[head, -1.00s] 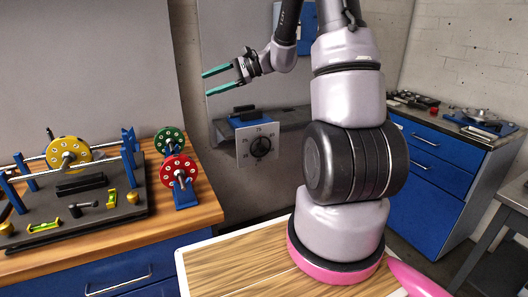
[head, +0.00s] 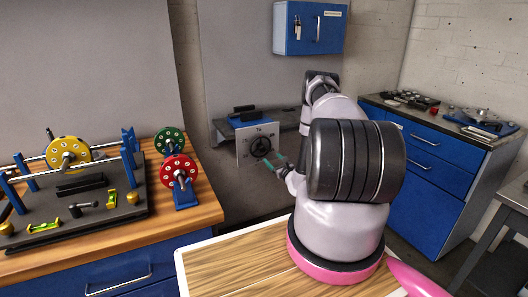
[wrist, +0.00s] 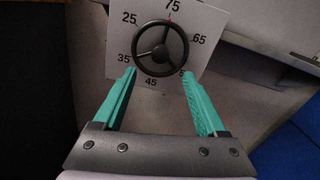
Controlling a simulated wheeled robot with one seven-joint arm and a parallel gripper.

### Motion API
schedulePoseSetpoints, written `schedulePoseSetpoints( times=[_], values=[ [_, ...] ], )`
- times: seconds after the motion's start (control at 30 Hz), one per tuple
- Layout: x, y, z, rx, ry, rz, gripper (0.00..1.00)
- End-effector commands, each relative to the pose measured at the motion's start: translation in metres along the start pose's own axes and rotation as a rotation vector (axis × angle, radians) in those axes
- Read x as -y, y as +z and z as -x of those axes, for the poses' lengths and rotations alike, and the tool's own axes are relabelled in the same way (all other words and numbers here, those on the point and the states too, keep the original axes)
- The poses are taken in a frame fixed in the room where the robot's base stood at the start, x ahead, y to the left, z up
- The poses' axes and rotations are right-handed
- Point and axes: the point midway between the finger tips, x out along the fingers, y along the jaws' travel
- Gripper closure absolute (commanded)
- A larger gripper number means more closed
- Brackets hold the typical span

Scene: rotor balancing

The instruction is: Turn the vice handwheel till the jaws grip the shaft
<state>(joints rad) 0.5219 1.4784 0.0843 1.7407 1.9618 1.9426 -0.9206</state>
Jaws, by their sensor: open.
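The handwheel (head: 261,147) is dark and sits on the front of a white dial plate (head: 243,152) below the vice (head: 244,119). In the wrist view the handwheel (wrist: 160,52) is a three-spoke ring, with numbers around it and a red mark near 75 at the top. My gripper (head: 272,162) is just in front of the plate, low and right of the wheel. In the wrist view its teal fingers (wrist: 158,75) are open and empty, tips at either side of the wheel's lower rim. Contact cannot be told. I cannot make out a shaft between the vice jaws.
A wooden bench (head: 206,208) at the left holds a black balancing stand with a yellow rotor (head: 68,153). Red (head: 180,171) and green (head: 169,141) wheels stand near its right edge. A blue wall cabinet (head: 310,28) hangs above. Blue drawers (head: 425,160) stand at the right.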

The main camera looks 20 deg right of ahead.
Motion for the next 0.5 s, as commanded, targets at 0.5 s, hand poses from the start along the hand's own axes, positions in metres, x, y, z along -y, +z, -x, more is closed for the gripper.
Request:
schedulePoseSetpoints(
  times=[0.5],
  values=[
    [0.000, -0.001, -0.083, 0.002, -0.002, 0.000, 0.26]
  ],
)
